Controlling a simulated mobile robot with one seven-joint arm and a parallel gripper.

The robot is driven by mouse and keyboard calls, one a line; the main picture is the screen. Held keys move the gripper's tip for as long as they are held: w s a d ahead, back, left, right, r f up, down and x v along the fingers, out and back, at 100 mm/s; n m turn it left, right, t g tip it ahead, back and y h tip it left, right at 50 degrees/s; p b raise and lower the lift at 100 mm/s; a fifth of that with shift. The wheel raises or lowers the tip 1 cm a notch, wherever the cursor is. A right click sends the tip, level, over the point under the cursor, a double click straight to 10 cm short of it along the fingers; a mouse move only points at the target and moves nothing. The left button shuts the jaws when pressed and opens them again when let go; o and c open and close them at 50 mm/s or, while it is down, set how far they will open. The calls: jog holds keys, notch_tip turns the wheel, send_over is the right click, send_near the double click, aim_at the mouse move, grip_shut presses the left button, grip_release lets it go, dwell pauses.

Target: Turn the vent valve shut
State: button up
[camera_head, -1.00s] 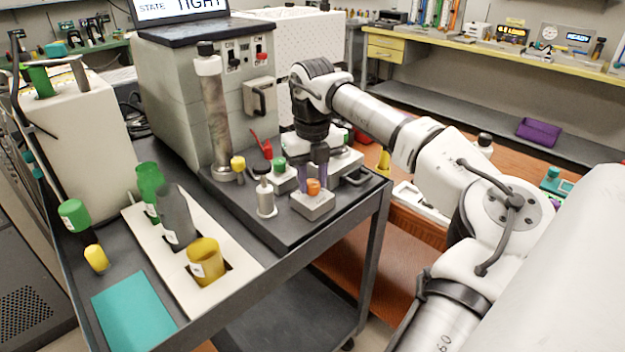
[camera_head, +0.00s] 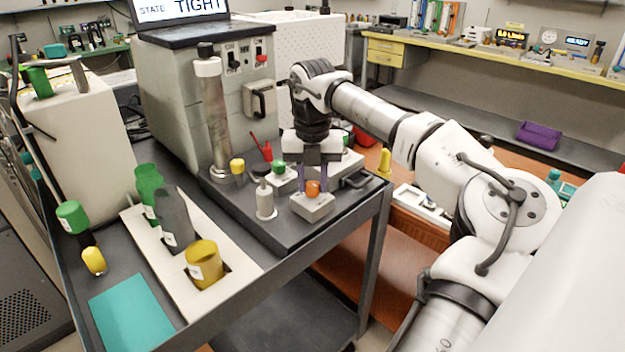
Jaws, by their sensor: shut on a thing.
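An orange valve knob (camera_head: 313,188) sits on top of a small grey block (camera_head: 312,206) near the front right of the dark raised plate. No label on it can be read, so I cannot confirm that it is the vent valve. My gripper (camera_head: 312,184) points straight down over this block. Its purple fingers are at the knob, one on each side, and it is shut on the knob. The exact contact is partly hidden. A similar green knob (camera_head: 278,167) stands on a block just behind and to the left.
A grey metal post (camera_head: 265,198) stands close left of the block, with a red lever (camera_head: 267,150) behind. A tall cylinder (camera_head: 216,125) rises beside the grey cabinet (camera_head: 180,95). The screen (camera_head: 180,9) reads "STATE TIGHT". A black handle (camera_head: 355,180) lies to the right.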

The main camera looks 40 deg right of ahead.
aim_at(313, 184)
jog(key=shift+r, duration=0.1)
jog(key=o, duration=1)
notch_tip(313, 184, up, 14)
jog(key=p, duration=1)
